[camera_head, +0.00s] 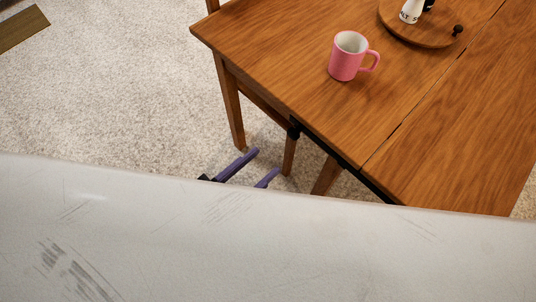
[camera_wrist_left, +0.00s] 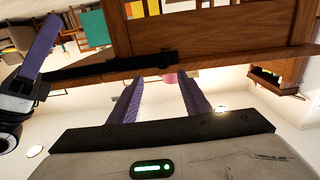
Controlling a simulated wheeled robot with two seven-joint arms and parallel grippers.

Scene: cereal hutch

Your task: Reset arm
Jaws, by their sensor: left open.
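My left gripper (camera_head: 266,161) shows in the head view as two purple fingers beyond a large pale surface that hides the rest of the arm. It is low beside the wooden table's near edge, open and empty. In the left wrist view its two fingers (camera_wrist_left: 161,78) stand apart with nothing gripped. A single purple finger (camera_wrist_left: 38,45) on a dark mount shows at the left of that view and looks like part of my right gripper. Its opening cannot be seen. The right gripper does not show in the head view.
The wooden table (camera_head: 290,60) bears an upright pink mug (camera_head: 345,66) and a round wooden tray (camera_head: 424,34) with a white shaker (camera_head: 411,11). Table legs stand near the left fingers.

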